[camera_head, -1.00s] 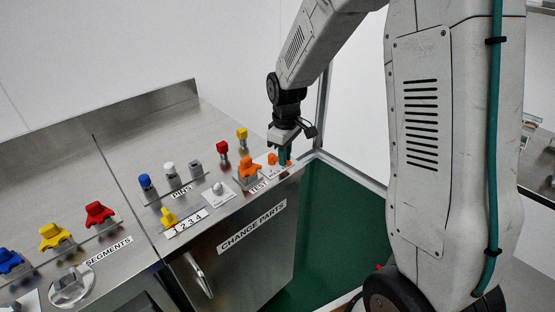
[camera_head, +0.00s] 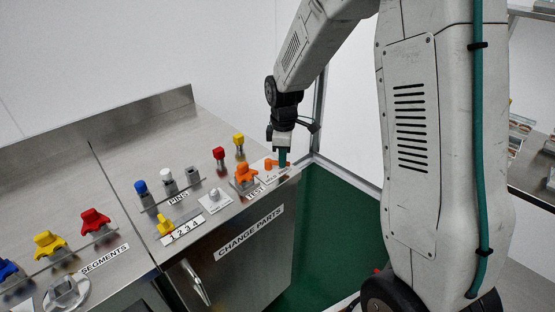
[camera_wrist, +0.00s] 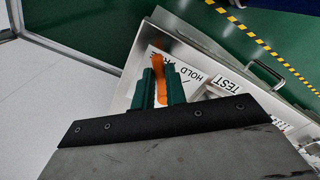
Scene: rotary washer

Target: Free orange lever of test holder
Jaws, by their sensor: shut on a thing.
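The orange lever (camera_wrist: 160,78) of the test holder shows in the wrist view between the two green fingers of my gripper (camera_wrist: 160,88), which is shut on it. In the head view my gripper (camera_head: 283,158) points down at the right end of the counter, over the white test holder plate. A bit of the orange lever (camera_head: 270,164) shows just left of the fingers. The plate (camera_wrist: 183,78) carries HOLD lettering in the wrist view. The lever's base is partly hidden by my gripper.
An orange part (camera_head: 245,176) stands just left of the holder by the TEST label. Red (camera_head: 219,155) and yellow (camera_head: 238,142) parts stand behind it. Blue, white and grey pins (camera_head: 167,176) stand farther left. The counter's right edge lies close to my gripper.

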